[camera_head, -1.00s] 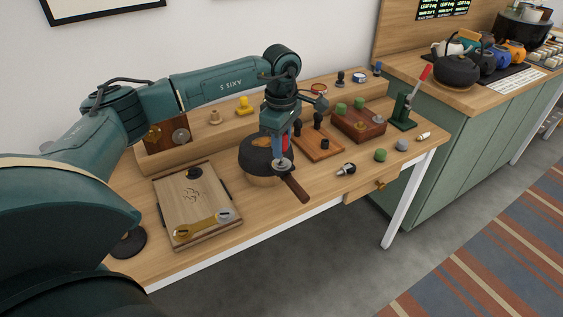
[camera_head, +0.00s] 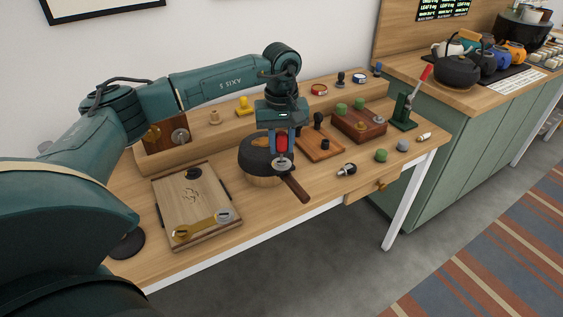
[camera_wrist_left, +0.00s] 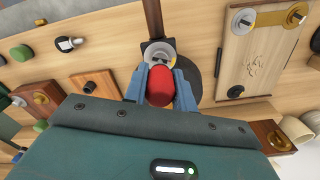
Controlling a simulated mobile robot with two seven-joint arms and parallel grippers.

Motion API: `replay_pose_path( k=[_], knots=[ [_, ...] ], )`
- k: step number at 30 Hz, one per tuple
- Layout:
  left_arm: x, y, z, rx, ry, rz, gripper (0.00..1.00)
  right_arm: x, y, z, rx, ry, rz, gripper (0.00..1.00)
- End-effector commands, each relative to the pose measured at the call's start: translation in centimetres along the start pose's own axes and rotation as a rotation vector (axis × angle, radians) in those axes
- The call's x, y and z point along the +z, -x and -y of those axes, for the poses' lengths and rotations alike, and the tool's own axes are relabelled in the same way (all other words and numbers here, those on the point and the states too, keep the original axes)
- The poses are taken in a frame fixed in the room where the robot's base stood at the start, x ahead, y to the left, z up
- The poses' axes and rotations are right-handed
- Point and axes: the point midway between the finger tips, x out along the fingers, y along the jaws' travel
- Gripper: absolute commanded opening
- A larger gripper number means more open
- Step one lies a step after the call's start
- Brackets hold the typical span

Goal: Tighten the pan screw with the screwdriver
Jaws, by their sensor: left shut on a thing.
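The pan (camera_head: 255,153) is dark with a brown handle (camera_head: 297,189) pointing toward the table's front edge. A round metal screw (camera_head: 283,165) sits where the handle meets the pan, and it also shows in the wrist view (camera_wrist_left: 158,51). My left gripper (camera_head: 281,147) points down over that joint. It is shut on the red handle of the screwdriver (camera_head: 281,140), which is upright above the screw. In the wrist view the blue fingers flank the red handle (camera_wrist_left: 160,86). The screwdriver tip is hidden, so I cannot tell whether it sits in the slot. My right gripper is not in view.
Wooden blocks with knobs (camera_head: 358,124) and a green lever press (camera_head: 403,112) stand to the right. A long wooden rack (camera_head: 225,130) runs behind. Small knobs lie near the front right.

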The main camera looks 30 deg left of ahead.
Motion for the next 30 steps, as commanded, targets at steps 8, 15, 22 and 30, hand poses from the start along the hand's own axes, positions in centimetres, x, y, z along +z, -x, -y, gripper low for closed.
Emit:
replay_pose_path(
  k=[8, 15, 22, 30],
  knots=[
    [0.4, -0.2, 0.1, -0.011, -0.001, 0.012, 0.05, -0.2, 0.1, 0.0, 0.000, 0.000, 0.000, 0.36],
    [0.3, 0.2, 0.1, -0.008, 0.000, 0.011, 0.05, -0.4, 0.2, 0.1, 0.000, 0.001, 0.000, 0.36],
    [0.2, 1.3, 0.0, -0.004, 0.001, 0.006, 0.05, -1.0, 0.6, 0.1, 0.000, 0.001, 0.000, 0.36],
    [0.1, 2.8, 0.0, -0.002, 0.003, 0.004, 0.05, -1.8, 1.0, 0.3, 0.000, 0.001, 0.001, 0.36]
  ],
)
